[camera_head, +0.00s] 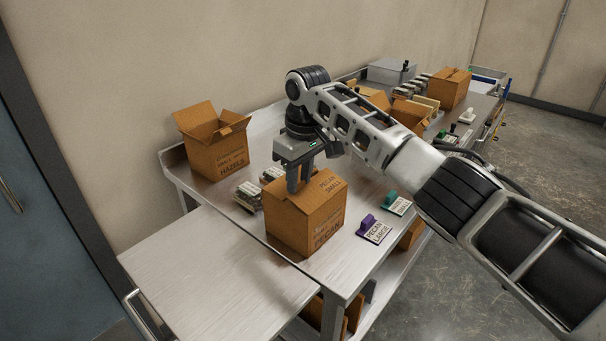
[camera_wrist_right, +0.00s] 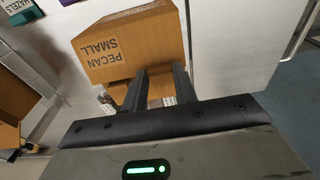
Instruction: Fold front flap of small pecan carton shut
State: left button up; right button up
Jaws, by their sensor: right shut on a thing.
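The small pecan carton (camera_head: 292,231) is a brown box standing on the metal table, with PECAN SMALL printed on its top. The lettered panel (camera_wrist_right: 128,42) also shows in the right wrist view, lying flat. My right gripper (camera_head: 293,187) points down at the back-left part of the carton's top. In the right wrist view its fingers (camera_wrist_right: 158,78) have brown cardboard between them and are shut on the carton, apparently at a flap. The exact grip line and the carton's far side are hidden. My left gripper is in neither view.
An open hazels carton (camera_head: 217,154) stands behind to the left. Clamshell trays (camera_head: 249,196) lie beside the pecan carton. The table's front left (camera_head: 205,262) is clear.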

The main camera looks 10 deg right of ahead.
jog(key=shift+w+a+f+g+h, duration=0.2)
jog(key=shift+w+f+g+h, duration=0.1)
jog(key=shift+w+g+h, duration=0.25)
jog(key=shift+s+f, duration=0.2)
jog(key=shift+s, duration=0.1)
jog(key=o, duration=1)
jog(key=shift+r, duration=0.1)
